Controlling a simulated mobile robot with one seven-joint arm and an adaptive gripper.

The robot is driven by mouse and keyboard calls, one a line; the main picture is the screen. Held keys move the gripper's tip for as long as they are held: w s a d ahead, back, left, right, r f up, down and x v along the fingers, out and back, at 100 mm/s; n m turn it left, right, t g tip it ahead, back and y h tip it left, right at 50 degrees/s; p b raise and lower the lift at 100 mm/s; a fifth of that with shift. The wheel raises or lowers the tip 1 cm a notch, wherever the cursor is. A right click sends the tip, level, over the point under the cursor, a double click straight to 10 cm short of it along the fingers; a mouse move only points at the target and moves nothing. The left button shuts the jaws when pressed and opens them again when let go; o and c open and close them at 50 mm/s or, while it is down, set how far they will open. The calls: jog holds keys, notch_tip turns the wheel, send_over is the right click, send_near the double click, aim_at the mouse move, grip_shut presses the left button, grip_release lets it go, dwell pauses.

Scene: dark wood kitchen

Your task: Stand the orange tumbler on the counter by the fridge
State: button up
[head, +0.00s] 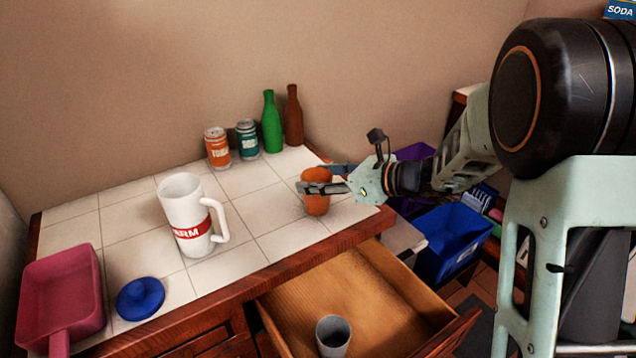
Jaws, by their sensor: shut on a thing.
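The orange tumbler (317,204) is upright at the right end of the white tiled counter (240,185), near its front edge. My gripper (322,179) reaches in from the right and is shut on the tumbler near its rim, one finger on the near side and one behind. The tumbler's base looks to be at or just above the tiles; I cannot tell whether it touches. The fridge is not recognisable in this view.
A large white mug (184,212), blue lid (140,298) and pink pan (62,290) stand left. Cans (217,148) and bottles (271,122) line the back. Below, an open drawer (380,285) holds a grey cup (333,337). A blue bin (455,240) is at right.

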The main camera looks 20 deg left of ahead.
jog(key=shift+f, duration=0.4)
jog(key=shift+f, duration=0.25)
jog(key=o, duration=1.2)
jog(key=shift+r, duration=0.1)
jog(key=shift+r, duration=0.15)
jog(key=shift+d+r, duration=0.15)
jog(key=shift+d, duration=0.15)
jog(key=v, duration=1.1)
jog(key=shift+s+d+p, duration=0.2)
jog(key=shift+p, duration=0.15)
